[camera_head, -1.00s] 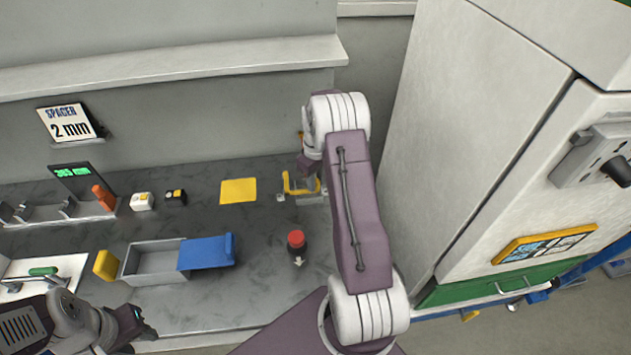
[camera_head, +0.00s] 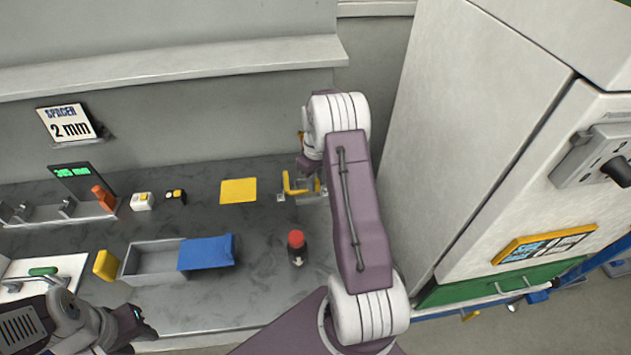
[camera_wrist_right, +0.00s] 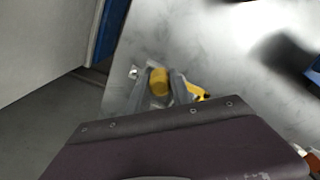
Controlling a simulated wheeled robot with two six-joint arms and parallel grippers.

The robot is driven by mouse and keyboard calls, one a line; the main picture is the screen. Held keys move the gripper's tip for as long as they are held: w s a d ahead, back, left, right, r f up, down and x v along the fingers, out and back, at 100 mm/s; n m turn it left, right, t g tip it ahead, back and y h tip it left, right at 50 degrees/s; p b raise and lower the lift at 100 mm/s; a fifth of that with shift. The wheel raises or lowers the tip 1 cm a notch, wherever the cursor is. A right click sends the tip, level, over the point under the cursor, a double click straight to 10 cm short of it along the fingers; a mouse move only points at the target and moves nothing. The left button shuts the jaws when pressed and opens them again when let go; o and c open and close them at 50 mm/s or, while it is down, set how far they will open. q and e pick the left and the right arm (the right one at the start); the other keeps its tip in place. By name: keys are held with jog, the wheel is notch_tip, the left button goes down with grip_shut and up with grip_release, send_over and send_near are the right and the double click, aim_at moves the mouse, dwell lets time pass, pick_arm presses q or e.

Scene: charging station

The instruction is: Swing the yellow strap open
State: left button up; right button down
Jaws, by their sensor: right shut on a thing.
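The yellow strap (camera_head: 288,184) is on a small light-grey fixture (camera_head: 282,197) towards the back right of the bench, beside my right arm. My right gripper (camera_head: 310,180) is at the strap, partly hidden by its own arm. In the right wrist view its two grey fingers are shut on a yellow part of the strap (camera_wrist_right: 158,82); more yellow shows just right of the fingers. The strap's hinge and exact angle are hard to make out. My left gripper (camera_head: 140,322) is at the lower left, over the bench's front edge, away from the strap; its jaws are unclear.
A grey tray with a blue cover (camera_head: 206,252) is further left. A tall grey cabinet (camera_head: 470,130) stands close on the right.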

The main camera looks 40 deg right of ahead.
jog(key=shift+r, duration=0.1)
jog(key=w+a+m+p, duration=0.3)
jog(key=w+a+m, duration=0.1)
jog(key=a+m, duration=0.9)
jog(key=shift+w+a+m, duration=0.2)
jog(key=shift+a+m, duration=0.15)
jog(key=shift+m, duration=0.15)
dwell(0.4)
jog(key=c, duration=1.1)
grip_release()
jog(key=shift+c, duration=0.2)
